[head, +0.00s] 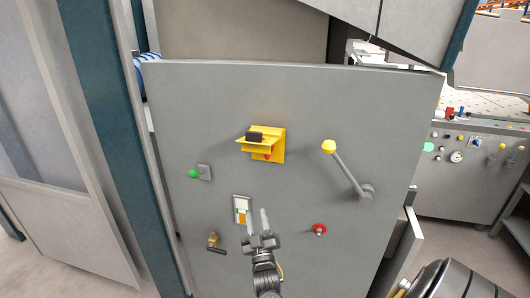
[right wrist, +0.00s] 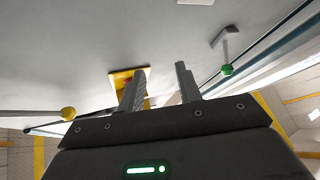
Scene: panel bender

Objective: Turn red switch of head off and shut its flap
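A yellow switch box (head: 278,146) is mounted on the upper middle of the grey panel. Its yellow flap (head: 252,146) sticks out from the box, open, with a black block (head: 255,136) on it. A small part of the red switch (head: 267,156) shows below the flap; its setting cannot be told. My right gripper (head: 257,213) is below the box in the head view, fingers apart and empty. In the right wrist view the yellow box (right wrist: 119,77) is partly hidden behind one finger of the open right gripper (right wrist: 161,78). My left gripper is not in view.
The panel (head: 205,100) also carries a lever with a yellow knob (head: 329,146), a green knob (head: 193,174), a red knob (head: 319,229), a brass-coloured handle (head: 213,240) and a small labelled plate (head: 240,203) close to my right gripper. A console (head: 470,170) stands at the right.

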